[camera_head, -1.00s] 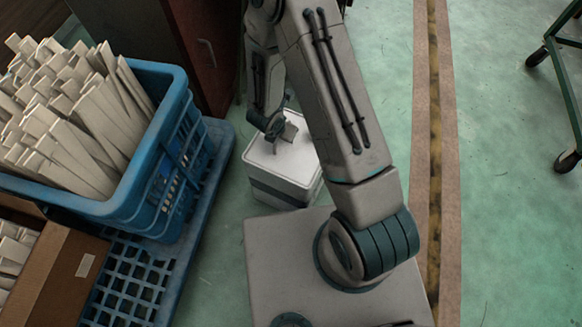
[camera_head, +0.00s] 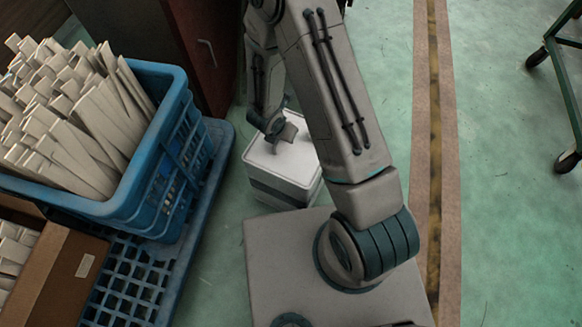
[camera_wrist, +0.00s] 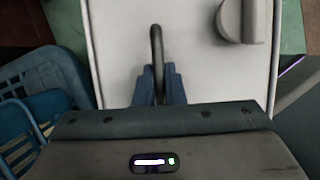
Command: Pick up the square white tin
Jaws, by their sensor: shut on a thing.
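The square white tin (camera_head: 286,165) stands on the green floor just in front of my base, with a white lid and a darker band round its side. In the wrist view its white top (camera_wrist: 112,42) fills most of the picture. A dark handle (camera_wrist: 156,45) rises from the top. My gripper (camera_wrist: 159,82) is over the tin, its two blue fingers closed on the handle from both sides. In the head view my gripper (camera_head: 284,133) is at the lid, partly hidden by my arm.
A blue crate (camera_head: 150,205) full of white slats stands left on a blue pallet (camera_head: 190,225). A cardboard box (camera_head: 50,265) is nearer. A dark cabinet (camera_head: 205,50) stands behind. A green wheeled frame (camera_head: 565,80) is far right. Floor right of my arm is clear.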

